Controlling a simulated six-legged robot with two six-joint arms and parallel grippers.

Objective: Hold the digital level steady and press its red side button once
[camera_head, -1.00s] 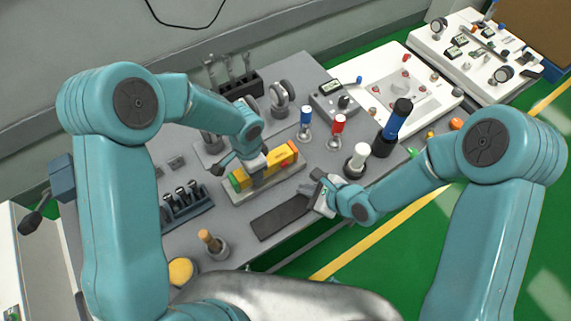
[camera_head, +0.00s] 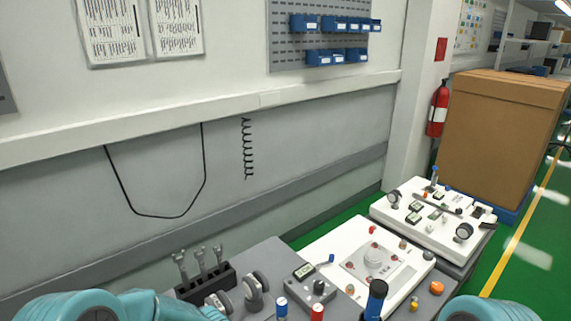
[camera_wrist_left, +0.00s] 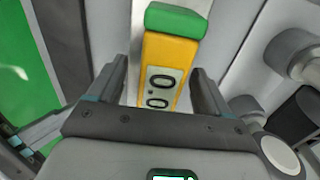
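The digital level is a yellow bar with a green end cap. It shows in the left wrist view (camera_wrist_left: 165,65), with a display face reading 0.0. My left gripper (camera_wrist_left: 160,75) has its two dark fingers on either side of the level, with a visible gap at the left finger, so it looks open around it. The red side button is not visible. A grey part with teal bits at the left edge of the wrist view looks like my right gripper (camera_wrist_left: 25,140); its fingertips are unclear. The head view shows neither gripper nor the level.
The head view shows the grey bench top (camera_head: 268,257) and a white panel (camera_head: 330,240) with knobs. A cardboard box (camera_head: 500,135) stands at the back right.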

